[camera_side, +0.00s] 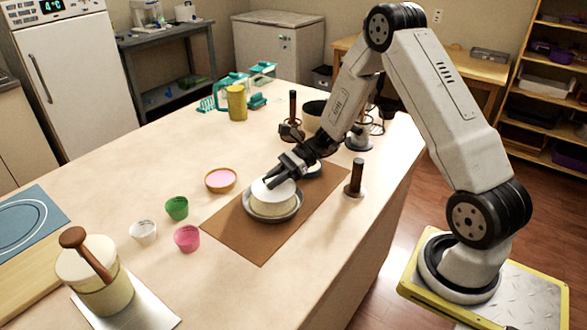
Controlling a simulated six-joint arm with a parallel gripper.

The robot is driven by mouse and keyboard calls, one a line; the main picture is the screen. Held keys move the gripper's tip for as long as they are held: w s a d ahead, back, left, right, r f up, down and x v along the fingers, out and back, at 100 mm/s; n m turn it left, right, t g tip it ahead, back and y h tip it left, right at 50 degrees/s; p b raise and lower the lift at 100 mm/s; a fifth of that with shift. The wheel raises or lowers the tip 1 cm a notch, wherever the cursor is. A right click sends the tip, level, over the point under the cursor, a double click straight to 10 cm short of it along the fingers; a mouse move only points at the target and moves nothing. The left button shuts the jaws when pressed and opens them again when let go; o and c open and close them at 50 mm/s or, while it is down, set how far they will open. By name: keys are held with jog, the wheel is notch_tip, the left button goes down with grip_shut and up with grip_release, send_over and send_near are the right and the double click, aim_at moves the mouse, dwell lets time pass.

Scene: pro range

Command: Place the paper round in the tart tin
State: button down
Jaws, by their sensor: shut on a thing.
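The grey tart tin (299,212) sits on the brown mat in the middle of the table. A thick cream round block with a flat white top stands within its rim. The white top looks like the paper round (284,190). My gripper (270,183) comes in from the upper right and is shut on the paper round at its upper edge, over the tin. The fingers hide part of the white top. I cannot tell whether the round lies on the block or is held just above it.
A pink-filled dish (221,180) and green (177,208), white (143,232) and pink (187,238) cups stand left of the brown mat (238,241). A dark-handled tool (356,178) stands close right. A cream pot (100,285) is front left. The table's left middle is clear.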

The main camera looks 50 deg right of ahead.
aim_at(272, 191)
jog(key=shift+f, duration=0.1)
jog(key=shift+w+f, duration=0.2)
jog(key=shift+f, duration=1.55)
jog(key=c, duration=0.6)
grip_release()
jog(key=shift+f, duration=0.15)
jog(key=shift+r, duration=0.2)
jog(key=v, duration=1.2)
jog(key=shift+f, duration=0.1)
